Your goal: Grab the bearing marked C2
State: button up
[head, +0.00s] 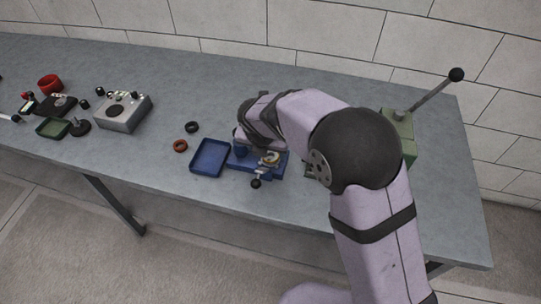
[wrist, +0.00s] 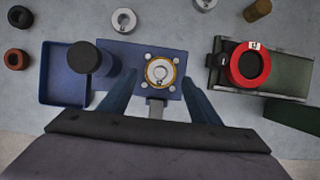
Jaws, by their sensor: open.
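In the wrist view, a silver ring-shaped bearing with a gold rim (wrist: 152,71) sits on a blue fixture plate (wrist: 120,56). My gripper (wrist: 159,77) is open, with one blue finger on each side of this bearing and nothing gripped. Another silver ring (wrist: 124,20) with a dark mark lies on the table beyond the plate. A red ring with a small white tag (wrist: 250,66) sits on a dark block to the right. I cannot read which one says C2. In the head view, my arm hides the gripper; the blue fixture (head: 243,166) shows partly beside it.
A dark upright cylinder (wrist: 84,58) stands close to the left finger, beside a blue tray (wrist: 59,96). A brown cylinder (wrist: 257,10) stands at the far right. In the head view, a grey box (head: 123,112) is left on the table; a green lever device (head: 398,124) is right.

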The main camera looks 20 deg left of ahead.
jog(key=shift+x, duration=1.5)
jog(key=c, duration=1.3)
jog(key=shift+r, duration=0.1)
notch_tip(320, 180, up, 10)
